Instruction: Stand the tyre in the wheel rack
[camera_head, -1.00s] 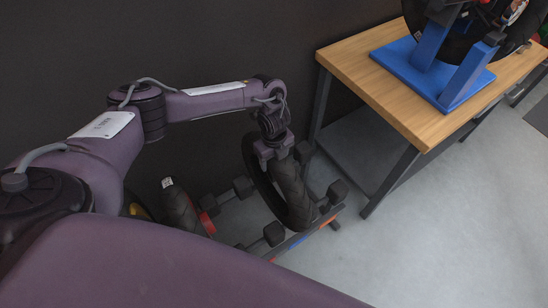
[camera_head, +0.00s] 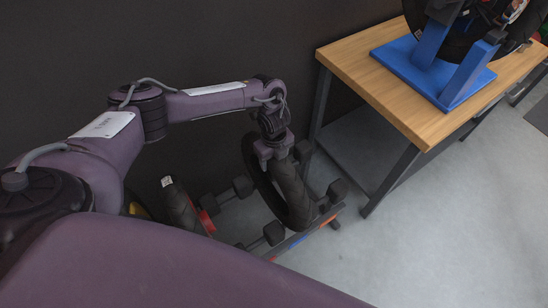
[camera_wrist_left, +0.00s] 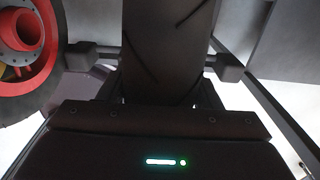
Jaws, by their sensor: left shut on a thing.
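A black tyre (camera_head: 292,192) stands upright in the wheel rack (camera_head: 318,224), between the rack's dark padded blocks at its right end. My left gripper (camera_head: 275,150) is shut on the top of the tyre from above. In the left wrist view the tyre's tread (camera_wrist_left: 168,50) runs up the middle, with the gripper (camera_wrist_left: 165,105) across its near end. Whether the tyre's bottom rests on the rack is hard to tell. My right gripper is not in view.
Another wheel with a red hub (camera_head: 184,208) stands in the rack to the left; it also shows in the left wrist view (camera_wrist_left: 28,50). A wooden table (camera_head: 400,95) with a blue wheel stand (camera_head: 430,75) is at the right. The grey floor in front is clear.

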